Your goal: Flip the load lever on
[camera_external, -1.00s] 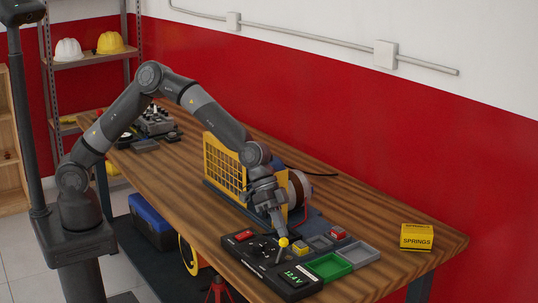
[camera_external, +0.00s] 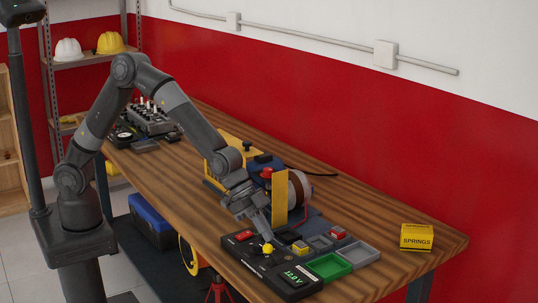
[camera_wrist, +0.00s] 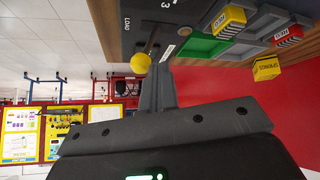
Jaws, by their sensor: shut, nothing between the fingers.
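The load lever (camera_external: 267,248) is a thin stem with a yellow ball on a black panel (camera_external: 291,281). In the wrist view the yellow ball (camera_wrist: 141,62) lies near the LOAD lettering, and its stem runs from the ball to the panel. My gripper (camera_external: 268,238) is shut and empty, pointing down just above the ball. In the wrist view its fingertips (camera_wrist: 160,68) are right beside the ball; whether they touch it I cannot tell. The panel's green display reads about 12.0 V.
Green and grey trays (camera_external: 329,266) with small red and yellow boxes sit right of the panel. A yellow guard plate (camera_external: 281,198) and engine parts stand behind my gripper. A yellow SPRINGS box (camera_external: 416,237) is at the right; the bench between is clear.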

